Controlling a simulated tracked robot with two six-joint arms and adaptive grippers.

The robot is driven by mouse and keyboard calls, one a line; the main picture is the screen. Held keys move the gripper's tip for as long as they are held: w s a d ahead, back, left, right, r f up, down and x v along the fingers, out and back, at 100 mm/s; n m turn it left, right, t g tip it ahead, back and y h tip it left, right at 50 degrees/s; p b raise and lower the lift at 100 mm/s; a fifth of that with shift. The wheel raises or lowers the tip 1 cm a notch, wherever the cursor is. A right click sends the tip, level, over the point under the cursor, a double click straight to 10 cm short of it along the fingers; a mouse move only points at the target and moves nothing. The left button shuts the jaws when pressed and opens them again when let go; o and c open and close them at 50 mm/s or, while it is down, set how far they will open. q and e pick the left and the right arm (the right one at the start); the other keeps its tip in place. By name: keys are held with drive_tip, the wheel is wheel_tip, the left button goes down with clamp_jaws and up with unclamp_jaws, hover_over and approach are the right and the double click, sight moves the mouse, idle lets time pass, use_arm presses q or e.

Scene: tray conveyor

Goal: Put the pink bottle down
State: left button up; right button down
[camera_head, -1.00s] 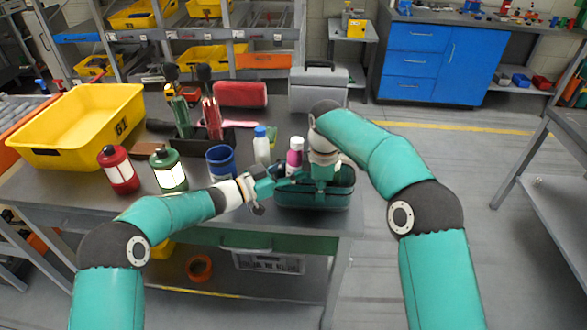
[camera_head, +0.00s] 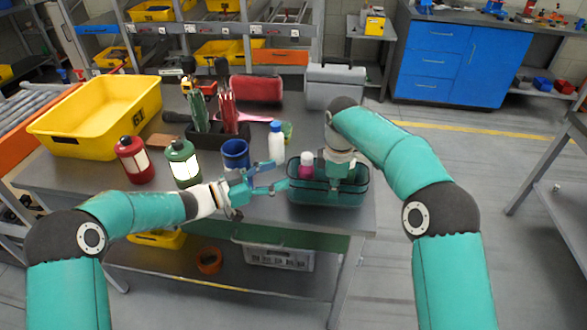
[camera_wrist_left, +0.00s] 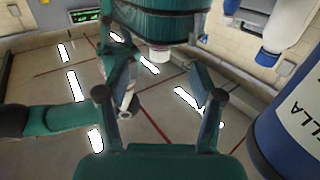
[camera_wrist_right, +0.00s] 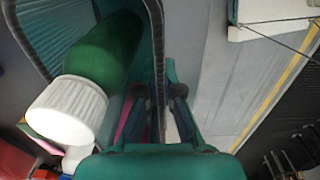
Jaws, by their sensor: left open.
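The pink bottle (camera_head: 305,171) stands in the left part of the teal basket (camera_head: 330,199), its lower part hidden by the basket wall. My left gripper (camera_head: 281,178) is open and empty just left of the basket, apart from the bottle. Its spread fingers (camera_wrist_left: 165,105) also show in the left wrist view, with the basket (camera_wrist_left: 160,20) ahead. My right gripper (camera_head: 338,178) is at the basket, its fingers mostly hidden in the head view. In the right wrist view its fingers (camera_wrist_right: 160,98) are close together on either side of the basket's rim (camera_wrist_right: 157,40).
A white bottle with a blue cap (camera_head: 276,148) and a blue mug (camera_head: 235,154) stand close behind my left gripper. A green bottle with a white cap (camera_wrist_right: 105,50) shows beside the right fingers. Red and green canisters (camera_head: 134,160) stand farther left.

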use_arm(q)
drive_tip(key=v, duration=0.2)
drive_tip(key=shift+s+a, duration=0.15)
drive_tip(key=shift+a, duration=0.15)
use_arm(e)
drive_tip(key=c, duration=1.2)
unclamp_jaws()
drive_tip(key=shift+c, duration=0.2)
drive_tip(key=shift+r, duration=0.1)
